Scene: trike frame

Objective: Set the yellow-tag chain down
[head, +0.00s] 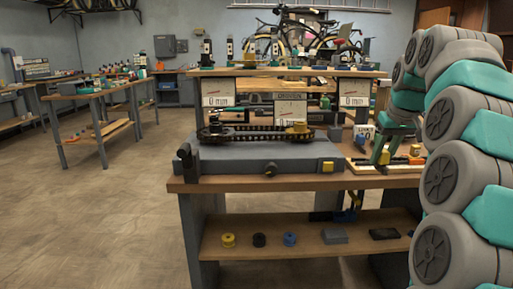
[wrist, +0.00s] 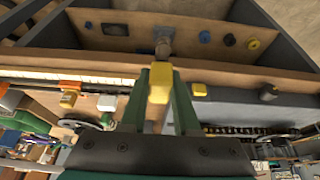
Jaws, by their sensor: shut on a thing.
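My gripper shows in the wrist view (wrist: 160,78), with its green fingers shut on a yellow tag (wrist: 159,88). No chain links can be made out on this tag. In the head view my gripper (head: 384,153) is over the right part of the workbench (head: 260,184), with the tag not clearly visible. A dark chain (head: 255,133) runs around sprockets above the grey block on the bench, with a yellow-brown piece at its right end. The same dark chain shows at lower right in the wrist view (wrist: 245,131).
The grey block (head: 262,160) fills the bench's left and middle. A wooden tray (head: 385,168) with small parts lies at the right. Spools and small boxes stand on the lower shelf (head: 270,248). Gauge boxes (head: 217,93) stand behind. The floor at left (head: 90,220) is clear.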

